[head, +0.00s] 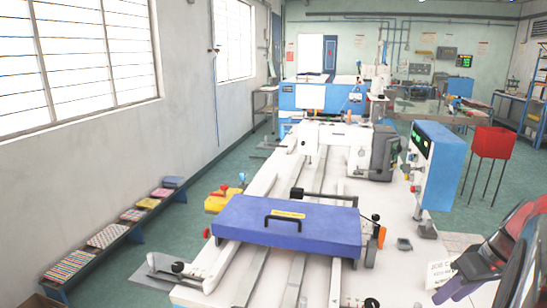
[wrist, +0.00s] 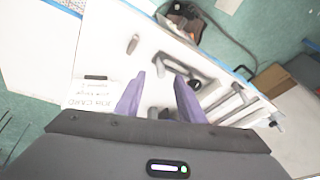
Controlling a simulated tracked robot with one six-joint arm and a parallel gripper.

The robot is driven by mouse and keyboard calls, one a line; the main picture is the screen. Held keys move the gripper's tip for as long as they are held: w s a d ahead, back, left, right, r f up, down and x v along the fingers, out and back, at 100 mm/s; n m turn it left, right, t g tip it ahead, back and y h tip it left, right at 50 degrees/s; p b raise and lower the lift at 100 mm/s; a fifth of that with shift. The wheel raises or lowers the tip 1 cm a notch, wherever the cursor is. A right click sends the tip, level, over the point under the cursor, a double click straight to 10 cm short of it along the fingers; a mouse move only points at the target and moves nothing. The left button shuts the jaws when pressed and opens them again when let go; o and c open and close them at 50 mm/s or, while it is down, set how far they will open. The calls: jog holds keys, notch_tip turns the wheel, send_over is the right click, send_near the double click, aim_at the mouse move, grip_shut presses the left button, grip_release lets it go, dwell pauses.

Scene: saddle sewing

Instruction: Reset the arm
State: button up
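My gripper (wrist: 160,88) shows in the wrist view as two purple fingers standing apart, with nothing held between them. In the head view my gripper (head: 447,287) is at the lower right, over the right edge of the white machine table (head: 385,240). A white job card (head: 440,272) lies on the table beside it. The job card (wrist: 92,95) also shows upside down left of the fingers in the wrist view. Part of my arm is cut off by the right edge of the head view.
A blue cover with a black handle (head: 290,226) lies across the machine rails. A blue control box (head: 436,165) and a red bin on legs (head: 491,143) stand on the right. A low bench with colored stacks (head: 110,240) runs along the left wall. Green floor is open between.

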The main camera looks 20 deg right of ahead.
jog(key=s+a+r+t, duration=0.1)
jog(key=s+a+r, duration=0.1)
jog(key=a, duration=1.6)
jog(key=s+a+r+n+t+h, duration=0.1)
jog(key=s+a+r, duration=0.1)
jog(key=a, duration=1.7)
jog(key=shift+a, duration=0.3)
jog(key=shift+r, duration=0.1)
jog(key=shift+c, duration=0.6)
